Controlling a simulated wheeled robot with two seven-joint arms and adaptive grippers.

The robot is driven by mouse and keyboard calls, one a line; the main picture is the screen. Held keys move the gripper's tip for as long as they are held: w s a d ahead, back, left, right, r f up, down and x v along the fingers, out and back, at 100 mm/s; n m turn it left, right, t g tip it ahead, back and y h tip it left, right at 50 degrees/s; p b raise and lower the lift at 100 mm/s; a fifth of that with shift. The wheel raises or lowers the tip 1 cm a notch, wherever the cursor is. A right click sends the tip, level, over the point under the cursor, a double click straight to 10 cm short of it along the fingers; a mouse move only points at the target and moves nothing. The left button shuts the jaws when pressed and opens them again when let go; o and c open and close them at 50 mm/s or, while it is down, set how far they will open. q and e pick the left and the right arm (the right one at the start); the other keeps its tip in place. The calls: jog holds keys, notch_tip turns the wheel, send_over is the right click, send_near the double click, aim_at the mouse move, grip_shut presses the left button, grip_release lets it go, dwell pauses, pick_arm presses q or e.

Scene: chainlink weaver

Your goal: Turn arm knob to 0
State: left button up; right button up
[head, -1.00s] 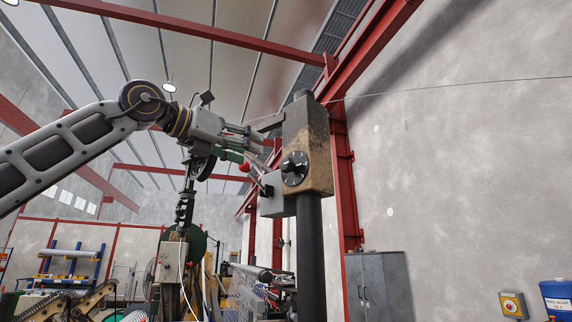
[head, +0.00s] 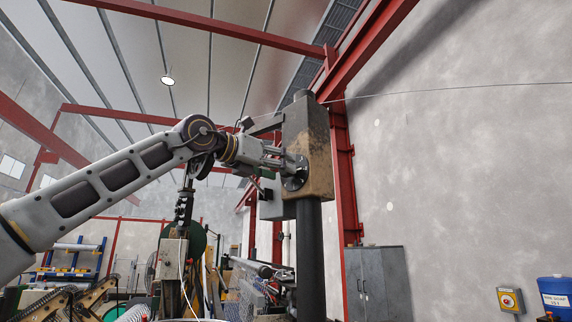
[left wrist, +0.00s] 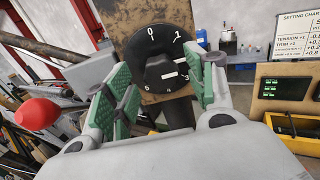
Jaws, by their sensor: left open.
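The arm knob (left wrist: 162,74) is black and sits on a black round dial marked from 0 at the top left round to 5. A white mark on the knob points right, roughly between 1 and 3. The dial (head: 296,173) is on a worn tan box (head: 318,150) on a dark post. My left gripper (head: 287,164) is at the dial. In the left wrist view its green-padded fingers (left wrist: 160,82) are open, one on each side of the knob. I cannot tell whether they touch it. My right gripper is not in view.
A red ball handle (left wrist: 38,113) is left of the fingers. A setting chart (left wrist: 298,38) and a box with green readouts (left wrist: 288,88) are at the right. In the head view a grey box (head: 273,200) adjoins the tan box, and a grey cabinet (head: 377,285) stands behind.

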aim_at(286, 176)
pick_arm(q)
jog(key=shift+p+x, duration=0.5)
jog(key=shift+x, duration=1)
jog(key=c, duration=1)
